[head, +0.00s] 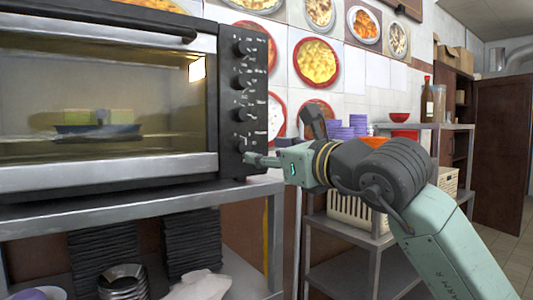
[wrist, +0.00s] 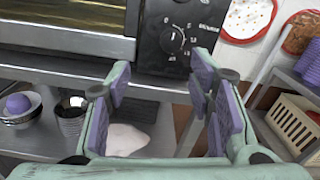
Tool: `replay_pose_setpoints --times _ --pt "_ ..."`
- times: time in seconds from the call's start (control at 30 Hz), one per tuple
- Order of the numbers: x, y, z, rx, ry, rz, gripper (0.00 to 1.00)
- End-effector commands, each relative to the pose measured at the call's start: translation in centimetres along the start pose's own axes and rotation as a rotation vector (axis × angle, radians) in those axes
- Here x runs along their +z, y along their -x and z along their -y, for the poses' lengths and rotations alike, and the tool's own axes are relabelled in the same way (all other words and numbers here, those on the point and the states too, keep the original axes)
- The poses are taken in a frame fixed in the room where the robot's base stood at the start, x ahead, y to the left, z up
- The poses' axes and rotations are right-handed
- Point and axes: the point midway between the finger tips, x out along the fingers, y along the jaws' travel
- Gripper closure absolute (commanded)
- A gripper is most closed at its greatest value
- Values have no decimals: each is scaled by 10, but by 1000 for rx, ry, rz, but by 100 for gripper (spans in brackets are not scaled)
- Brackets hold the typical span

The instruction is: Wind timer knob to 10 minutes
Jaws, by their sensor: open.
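The oven's black control panel (head: 241,100) carries a column of several dark knobs. The lowest knob (head: 240,145) is closest to my gripper (head: 257,159), which is at the panel's lower right in the head view. In the wrist view one round knob (wrist: 172,40) shows with white dial marks around it; its marks are too small to read surely. My gripper (wrist: 163,68) is open and empty, its purple-padded fingers spread below the knob in that view, apart from it. I cannot tell surely which knob is the timer.
The oven (head: 110,170) stands on a metal shelf (head: 130,200), with dark stacked trays (head: 103,245) beneath. A food tray sits behind the oven's glass. To the right is a lower rack (head: 350,235) with a cream basket (wrist: 295,125).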

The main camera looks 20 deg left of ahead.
Motion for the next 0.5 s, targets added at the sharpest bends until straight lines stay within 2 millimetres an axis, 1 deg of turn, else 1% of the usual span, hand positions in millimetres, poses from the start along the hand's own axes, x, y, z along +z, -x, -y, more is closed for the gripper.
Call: replay_pose_setpoints --times 0.03,0.07,0.17,0.27,0.5 --pt "-1 2 7 -26 10 -11 52" --pt "-2 2 10 -36 13 -15 52" --pt "-1 -4 14 -44 15 -19 52" --pt "0 -18 14 -41 14 -17 52" --pt "1 -65 15 -39 13 -15 52"
